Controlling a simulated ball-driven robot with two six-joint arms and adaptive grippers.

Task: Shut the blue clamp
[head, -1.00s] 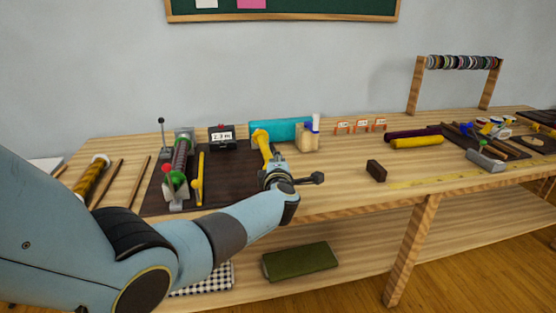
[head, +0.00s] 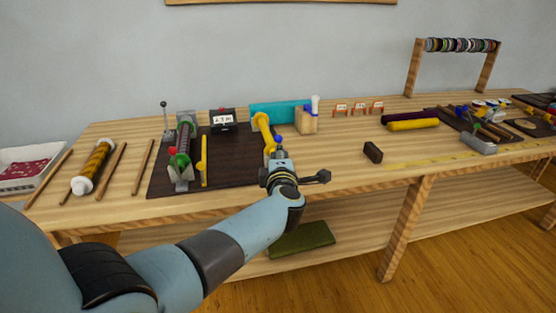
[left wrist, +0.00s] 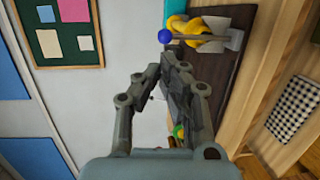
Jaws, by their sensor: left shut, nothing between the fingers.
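The blue clamp shows mainly as a blue ball knob (head: 279,139) beside a yellow roll (head: 262,128) on the dark mat. In the left wrist view the blue knob (left wrist: 165,36) stands out beside the yellow roll (left wrist: 195,27), with a grey metal clamp part (left wrist: 234,40) to the right. My left gripper (head: 279,157) is just in front of the knob in the head view. In the left wrist view the gripper (left wrist: 170,62) is shut and empty, its tips close to the knob. I cannot tell whether they touch. My arm hides the clamp's near end in the head view.
A second holder with green knob (head: 179,160) and red knob (head: 172,153) stands left on the mat (head: 228,172). A dark block (head: 373,152) lies right.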

